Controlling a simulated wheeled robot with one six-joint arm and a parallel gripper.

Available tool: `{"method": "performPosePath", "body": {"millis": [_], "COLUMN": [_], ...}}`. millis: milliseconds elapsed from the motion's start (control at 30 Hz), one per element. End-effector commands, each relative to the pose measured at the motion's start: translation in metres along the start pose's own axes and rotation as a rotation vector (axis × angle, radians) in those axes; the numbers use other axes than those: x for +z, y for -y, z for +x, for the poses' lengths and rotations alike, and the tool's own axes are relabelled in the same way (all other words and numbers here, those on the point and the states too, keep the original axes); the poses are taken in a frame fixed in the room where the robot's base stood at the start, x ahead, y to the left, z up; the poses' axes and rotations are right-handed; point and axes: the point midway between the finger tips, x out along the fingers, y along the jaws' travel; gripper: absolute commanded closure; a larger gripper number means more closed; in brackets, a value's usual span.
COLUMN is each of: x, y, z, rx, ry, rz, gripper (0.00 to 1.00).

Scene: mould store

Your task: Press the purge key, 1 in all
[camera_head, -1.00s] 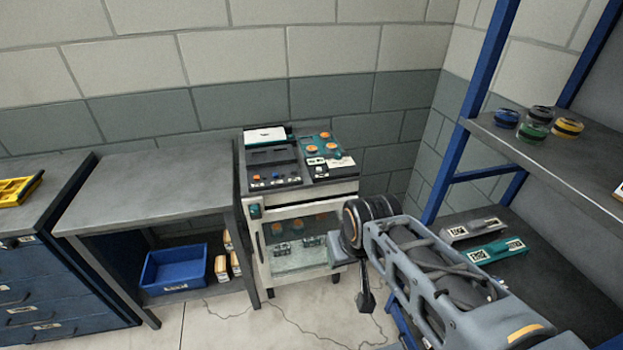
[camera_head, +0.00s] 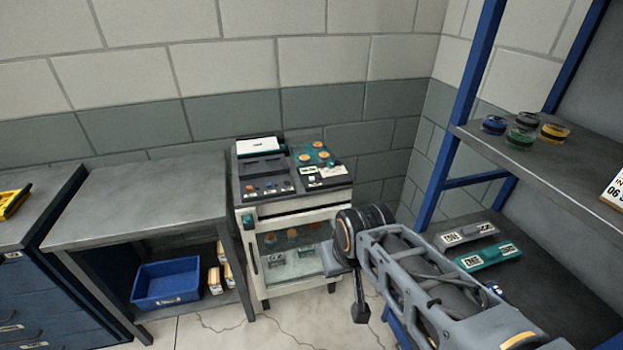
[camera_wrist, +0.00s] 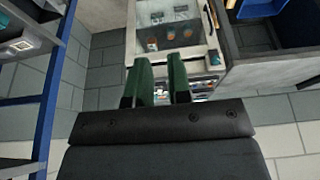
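The machine (camera_head: 292,212) is a pale cabinet with a glass-fronted lower part and a dark control top. A row of small round keys (camera_head: 268,188), red, blue and dark, lies along the panel's front left. Orange round knobs sit on the teal area at its back right. The key labels are too small to read, so I cannot tell which is the purge key. My gripper (camera_head: 360,312) hangs low, right of and in front of the machine, touching nothing visible. In the wrist view its two green fingers (camera_wrist: 162,82) stand apart with nothing between them.
A bare grey table (camera_head: 140,205) stands left of the machine, with a blue bin (camera_head: 167,298) beneath. A blue-framed shelf (camera_head: 560,165) with tape rolls is close on the right, beside my arm. Floor is free before the machine.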

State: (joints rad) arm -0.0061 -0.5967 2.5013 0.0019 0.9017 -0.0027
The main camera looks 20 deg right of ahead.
Motion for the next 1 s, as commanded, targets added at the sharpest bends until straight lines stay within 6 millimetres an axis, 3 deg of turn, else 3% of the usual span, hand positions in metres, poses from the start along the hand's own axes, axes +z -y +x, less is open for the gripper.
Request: {"method": "performPosePath", "body": {"millis": [200,1000], "x": [0.0000,0.0000], "y": [0.0000,0.0000], "z": [0.0000,0.0000], "rx": [0.000,0.000], "ry": [0.000,0.000], "rz": [0.000,0.000], "gripper": [1.00,1.00]}}
